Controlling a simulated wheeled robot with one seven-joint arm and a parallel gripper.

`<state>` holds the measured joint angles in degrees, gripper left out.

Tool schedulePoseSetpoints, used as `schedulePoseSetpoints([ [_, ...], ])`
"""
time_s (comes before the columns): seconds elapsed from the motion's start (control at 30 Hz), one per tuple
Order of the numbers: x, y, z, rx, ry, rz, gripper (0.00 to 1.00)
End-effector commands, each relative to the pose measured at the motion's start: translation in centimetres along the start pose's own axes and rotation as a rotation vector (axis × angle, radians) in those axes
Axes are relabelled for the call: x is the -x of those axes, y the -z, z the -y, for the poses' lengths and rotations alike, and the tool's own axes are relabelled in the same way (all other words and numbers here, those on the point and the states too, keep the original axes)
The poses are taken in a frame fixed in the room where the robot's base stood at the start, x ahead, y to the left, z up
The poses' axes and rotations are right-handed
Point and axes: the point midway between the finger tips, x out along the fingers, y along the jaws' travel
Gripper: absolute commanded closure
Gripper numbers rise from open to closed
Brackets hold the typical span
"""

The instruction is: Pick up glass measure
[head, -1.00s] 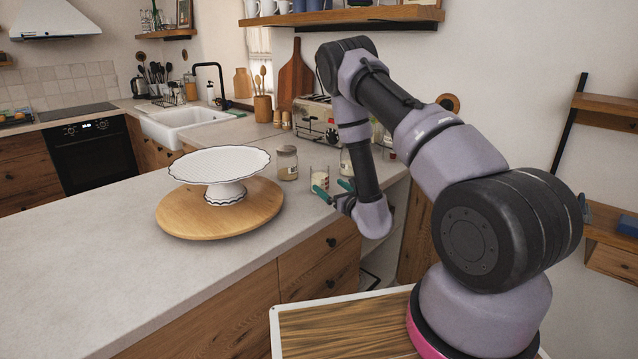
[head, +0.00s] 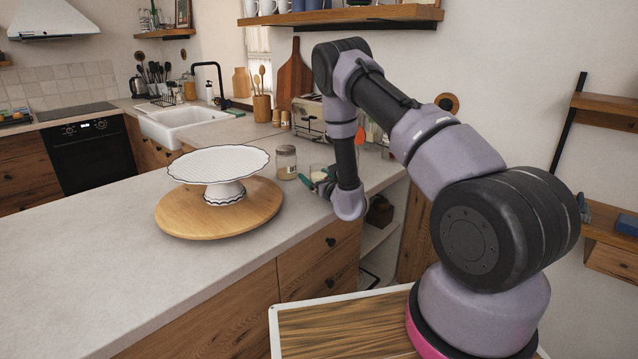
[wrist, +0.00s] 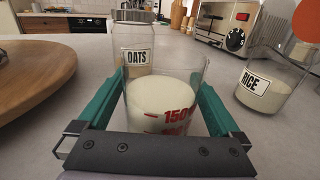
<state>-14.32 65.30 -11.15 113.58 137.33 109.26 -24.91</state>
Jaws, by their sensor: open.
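The glass measure (wrist: 165,105) is a clear glass with red markings and pale contents, standing upright on the counter in the wrist view. My gripper (wrist: 160,85) is open, with one green finger on each side of the glass. I cannot tell whether either finger touches it. In the head view the glass measure (head: 318,171) is partly hidden by my gripper (head: 322,182) and arm.
An oats jar (wrist: 132,45) stands just behind the glass, and a rice jar (wrist: 272,78) stands to its right. A toaster (wrist: 222,25) is farther back. A round wooden board (head: 172,222) with a white cake stand (head: 218,165) lies to the left.

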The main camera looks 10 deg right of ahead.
Motion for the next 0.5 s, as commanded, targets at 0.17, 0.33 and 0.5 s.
schedulePoseSetpoints([
  [0.17,0.02,0.02,0.00,0.000,0.000,-0.001,0.04],
  [0.33,0.04,0.03,-0.01,0.000,0.000,-0.001,0.69],
  [0.5,0.04,0.00,0.00,0.000,0.000,0.000,0.92],
])
